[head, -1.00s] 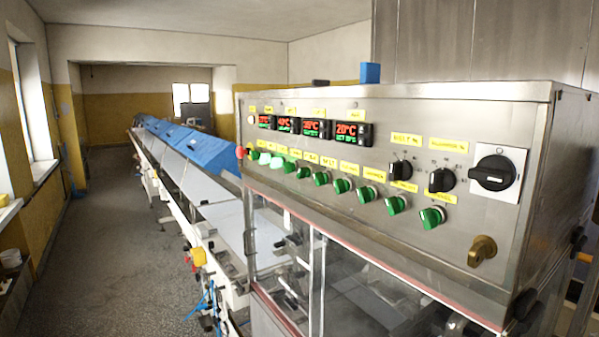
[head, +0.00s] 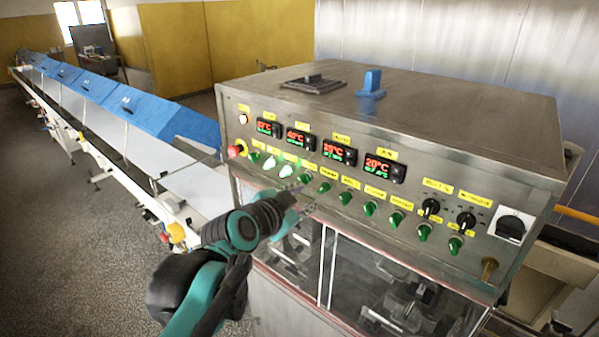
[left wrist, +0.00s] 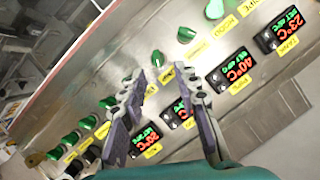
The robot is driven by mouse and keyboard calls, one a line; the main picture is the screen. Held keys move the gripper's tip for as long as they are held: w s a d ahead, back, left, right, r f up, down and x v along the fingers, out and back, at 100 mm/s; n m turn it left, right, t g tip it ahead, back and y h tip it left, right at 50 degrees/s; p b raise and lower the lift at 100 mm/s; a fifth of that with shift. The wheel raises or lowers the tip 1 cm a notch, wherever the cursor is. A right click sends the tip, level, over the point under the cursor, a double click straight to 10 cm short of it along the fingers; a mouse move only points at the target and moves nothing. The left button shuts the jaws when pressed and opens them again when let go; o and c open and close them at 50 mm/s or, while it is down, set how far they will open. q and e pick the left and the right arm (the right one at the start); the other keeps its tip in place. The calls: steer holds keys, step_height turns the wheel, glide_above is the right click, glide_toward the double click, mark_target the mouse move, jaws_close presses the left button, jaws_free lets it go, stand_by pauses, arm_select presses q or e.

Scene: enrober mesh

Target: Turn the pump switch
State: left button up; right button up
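The steel control panel (head: 330,195) carries a row of green rotary switches, with small yellow labels I cannot read well, so I cannot tell which is the pump switch. My left gripper (head: 300,195) is in front of the row, near a green switch (head: 305,178). In the left wrist view its two fingers (left wrist: 164,76) are spread, with a green switch (left wrist: 158,58) showing in the gap just beyond the tips. I cannot tell whether they touch it. Two green switches (head: 285,170) at the left are lit brighter. My right gripper is not in view.
Several temperature displays (head: 340,152) sit above the row. A red button (head: 236,151) is at the left, black rotary switches (head: 466,221) at the right. Glass doors (head: 385,285) lie below. A conveyor with blue covers (head: 140,110) runs back left.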

mark_target(321, 190)
arm_select(q)
steer(key=x, duration=0.7)
steer(key=shift+d, duration=0.25)
steer(key=shift+w+d+f, duration=0.1)
steer(key=shift+w+d, duration=0.15)
steer(key=shift+d, duration=0.05)
steer(key=shift+c, duration=0.4)
steer(key=shift+s+a, duration=0.1)
jaws_close()
